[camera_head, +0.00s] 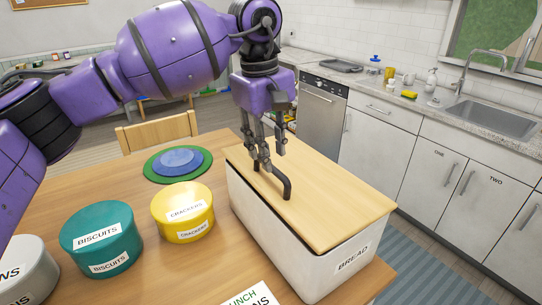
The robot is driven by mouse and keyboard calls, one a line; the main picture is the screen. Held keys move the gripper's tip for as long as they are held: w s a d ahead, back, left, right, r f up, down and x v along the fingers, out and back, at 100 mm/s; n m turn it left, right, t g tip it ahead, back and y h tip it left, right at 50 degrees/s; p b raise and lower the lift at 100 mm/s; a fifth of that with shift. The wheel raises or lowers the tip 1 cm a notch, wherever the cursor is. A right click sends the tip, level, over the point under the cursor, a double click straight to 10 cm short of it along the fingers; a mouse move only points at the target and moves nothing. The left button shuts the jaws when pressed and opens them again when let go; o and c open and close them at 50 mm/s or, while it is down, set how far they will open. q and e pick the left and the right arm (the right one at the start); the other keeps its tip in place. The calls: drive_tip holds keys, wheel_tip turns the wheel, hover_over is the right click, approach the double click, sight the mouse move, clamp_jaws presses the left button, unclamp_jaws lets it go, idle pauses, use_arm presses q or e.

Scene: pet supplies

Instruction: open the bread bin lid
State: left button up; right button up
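The bread bin (291,256) is a white box labelled BREAD on the wooden table. Its light wooden lid (325,195) lies flat on top and looks closed. A dark bar handle (287,188) stands on the lid. My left gripper (262,168) points down at the lid, with its fingertips at the far end of the handle. The fingers overlap the handle in this view, so I cannot tell whether they grip it or only stand around it. My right gripper is not in view.
A yellow crackers tin (184,211), a teal biscuits tin (100,239) and a grey tin (25,268) stand left of the bin. Stacked blue and green plates (178,163) lie behind them. A chair (158,132) is at the table's far edge. A counter with a sink (497,121) is beyond.

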use_arm(q)
drive_tip(key=shift+d+f, duration=0.2)
drive_tip(key=shift+f, duration=1.1)
clamp_jaws()
drive_tip(key=shift+r, duration=0.1)
